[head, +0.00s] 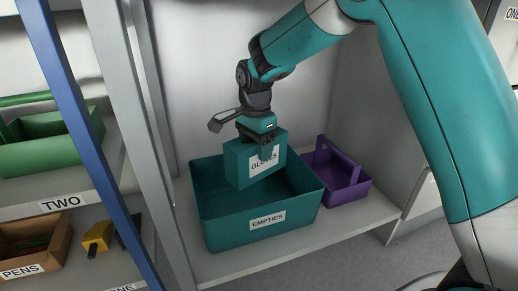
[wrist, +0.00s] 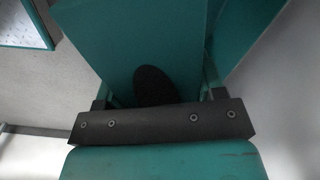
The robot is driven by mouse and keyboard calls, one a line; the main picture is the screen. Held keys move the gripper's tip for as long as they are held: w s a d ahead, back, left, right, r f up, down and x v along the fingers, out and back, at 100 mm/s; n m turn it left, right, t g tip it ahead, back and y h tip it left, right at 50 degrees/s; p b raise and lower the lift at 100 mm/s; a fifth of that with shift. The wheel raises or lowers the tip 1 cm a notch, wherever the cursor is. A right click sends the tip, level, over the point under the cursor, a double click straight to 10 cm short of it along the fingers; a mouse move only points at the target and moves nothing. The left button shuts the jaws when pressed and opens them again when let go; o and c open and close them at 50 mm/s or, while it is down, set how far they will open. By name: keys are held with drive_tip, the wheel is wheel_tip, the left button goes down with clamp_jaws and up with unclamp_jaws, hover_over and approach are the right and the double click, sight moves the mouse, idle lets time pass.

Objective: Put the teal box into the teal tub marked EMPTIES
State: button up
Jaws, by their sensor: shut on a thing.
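The teal box (head: 240,165) has a white label reading GLOVES and hangs slightly tilted from my gripper (head: 265,150). My gripper is shut on the box near its top. The teal tub (head: 225,229) is marked EMPTIES on its front and stands on a grey shelf. In the head view the box overlaps the tub's opening, with its lower end at about the rim's level or a little inside; I cannot tell exactly. In the wrist view the teal box (wrist: 130,35) fills the upper middle, just beyond the dark gripper body (wrist: 160,122). The fingertips are mostly hidden there.
A purple caddy (head: 345,190) with a handle stands right of the tub, close to it. A grey post (head: 150,150) and blue upright (head: 75,120) stand on the left. Left shelves hold a green caddy (head: 45,142), a PENS box (head: 25,252) and a yellow object (head: 97,237).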

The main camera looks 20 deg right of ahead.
drive_tip(key=shift+f+b, duration=2.2)
drive_tip(key=shift+f, duration=6.5)
drive_tip(key=o, duration=1)
